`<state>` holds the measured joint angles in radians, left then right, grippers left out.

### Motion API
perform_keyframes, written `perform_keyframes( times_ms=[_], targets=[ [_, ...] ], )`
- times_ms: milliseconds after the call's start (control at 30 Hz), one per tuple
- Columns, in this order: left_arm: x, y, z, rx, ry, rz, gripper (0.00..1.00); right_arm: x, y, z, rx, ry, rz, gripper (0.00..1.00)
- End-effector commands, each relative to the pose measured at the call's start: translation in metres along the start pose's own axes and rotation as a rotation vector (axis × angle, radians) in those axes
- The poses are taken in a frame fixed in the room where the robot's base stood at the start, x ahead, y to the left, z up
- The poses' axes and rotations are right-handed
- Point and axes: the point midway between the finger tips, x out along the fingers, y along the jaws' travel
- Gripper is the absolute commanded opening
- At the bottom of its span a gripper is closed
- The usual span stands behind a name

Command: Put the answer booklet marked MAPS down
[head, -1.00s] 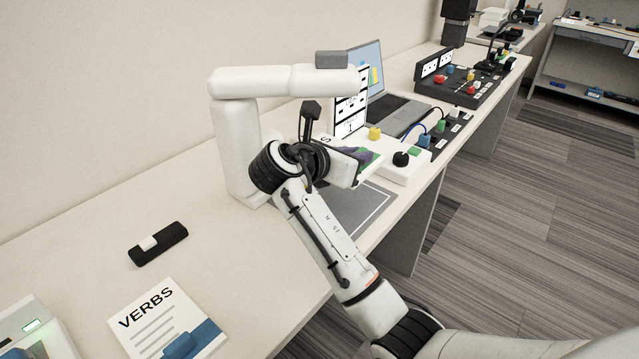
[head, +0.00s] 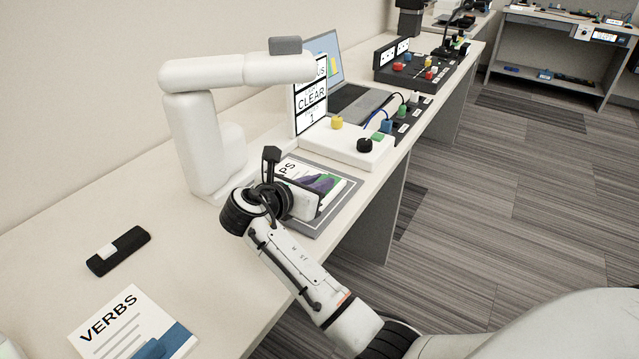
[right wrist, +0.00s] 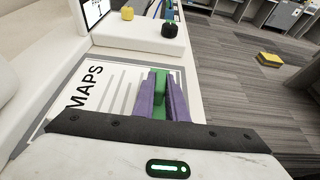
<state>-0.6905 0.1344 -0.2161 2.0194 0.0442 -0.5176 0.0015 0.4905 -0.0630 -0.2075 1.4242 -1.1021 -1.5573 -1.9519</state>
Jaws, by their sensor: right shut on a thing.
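In the right wrist view the word MAPS and grey lines show on the booklet (right wrist: 97,95), and a green piece is between two purple bars at the right gripper (right wrist: 160,95). My left gripper is not in view.
A white arm-like device (head: 205,140) stands just left of the mat. A white box with knobs (head: 345,146) and a sign reading CLEAR (head: 311,98) stand just behind it. A VERBS booklet (head: 125,325) and a black case (head: 118,251) lie at the front left.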

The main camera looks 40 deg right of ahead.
Motion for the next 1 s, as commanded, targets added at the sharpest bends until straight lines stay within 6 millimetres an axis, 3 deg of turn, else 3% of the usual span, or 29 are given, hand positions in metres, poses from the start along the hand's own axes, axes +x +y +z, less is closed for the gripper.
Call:
perform_keyframes(
  times_ms=[167, 200, 300, 667, 767, 1000],
  targets=[
    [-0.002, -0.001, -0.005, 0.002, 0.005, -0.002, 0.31, 0.001, 0.0, -0.002, 0.0, 0.0, 0.0, 0.0],
    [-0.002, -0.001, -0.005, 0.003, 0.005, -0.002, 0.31, 0.001, 0.0, -0.003, 0.0, 0.0, 0.0, 0.16],
    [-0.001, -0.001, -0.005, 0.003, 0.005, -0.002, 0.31, 0.001, 0.0, -0.003, 0.0, 0.0, 0.0, 0.31],
    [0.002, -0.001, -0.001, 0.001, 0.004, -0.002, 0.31, 0.0, 0.0, -0.001, 0.003, 0.0, 0.001, 0.31],
    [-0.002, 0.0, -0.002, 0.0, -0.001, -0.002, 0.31, -0.013, 0.001, 0.001, 0.0, 0.003, 0.003, 0.31],
    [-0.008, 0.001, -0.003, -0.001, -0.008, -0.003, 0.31, -0.065, 0.001, 0.002, 0.001, 0.003, 0.003, 0.31]
  ],
)
